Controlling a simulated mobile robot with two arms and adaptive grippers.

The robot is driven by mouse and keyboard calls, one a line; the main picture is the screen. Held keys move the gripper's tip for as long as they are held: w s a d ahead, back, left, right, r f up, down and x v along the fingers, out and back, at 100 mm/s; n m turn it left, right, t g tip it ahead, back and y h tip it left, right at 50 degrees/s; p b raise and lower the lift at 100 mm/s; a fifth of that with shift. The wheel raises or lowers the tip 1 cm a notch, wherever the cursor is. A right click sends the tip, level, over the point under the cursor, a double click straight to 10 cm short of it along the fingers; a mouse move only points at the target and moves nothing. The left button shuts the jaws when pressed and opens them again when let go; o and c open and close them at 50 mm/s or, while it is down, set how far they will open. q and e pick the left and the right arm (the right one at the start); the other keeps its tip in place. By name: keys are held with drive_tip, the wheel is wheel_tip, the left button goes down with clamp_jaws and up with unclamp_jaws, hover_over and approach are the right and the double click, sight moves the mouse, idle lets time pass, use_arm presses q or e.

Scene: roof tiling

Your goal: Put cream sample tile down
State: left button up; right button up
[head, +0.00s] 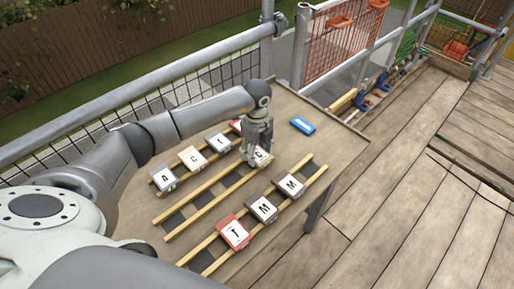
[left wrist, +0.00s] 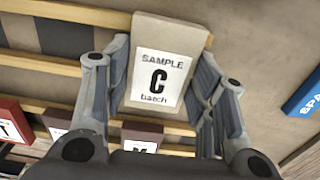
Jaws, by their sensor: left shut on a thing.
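The cream sample tile (left wrist: 143,33) has a white label reading "SAMPLE C batch" in the left wrist view. My left gripper (left wrist: 162,72) is shut on it, with one finger along each side. In the head view the left gripper (head: 257,152) points down over the far end of the middle pair of wooden battens (head: 205,203), and covers part of the cream tile (head: 264,158). The tile lies over the battens; I cannot tell whether it touches them. My right gripper is not in view.
The back row holds tiles lettered A (head: 163,179), C (head: 192,159) and T (head: 218,143), plus a partly hidden red one. The front row holds a red T tile (head: 234,232) and two M tiles (head: 263,209). A blue object (head: 302,125) lies at the table's far right.

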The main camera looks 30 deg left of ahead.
sight(257, 154)
use_arm(q)
drive_tip(key=shift+f+b, duration=0.35)
drive_tip(key=shift+f, duration=0.1)
drive_tip(key=o, duration=1.1)
drive_tip(key=shift+r, duration=0.1)
drive_tip(key=shift+r, duration=0.2)
wheel_tip(257, 154, up, 12)
drive_tip(key=shift+r+b, duration=0.2)
drive_tip(key=shift+b, duration=0.75)
drive_tip(key=shift+d+f, duration=0.1)
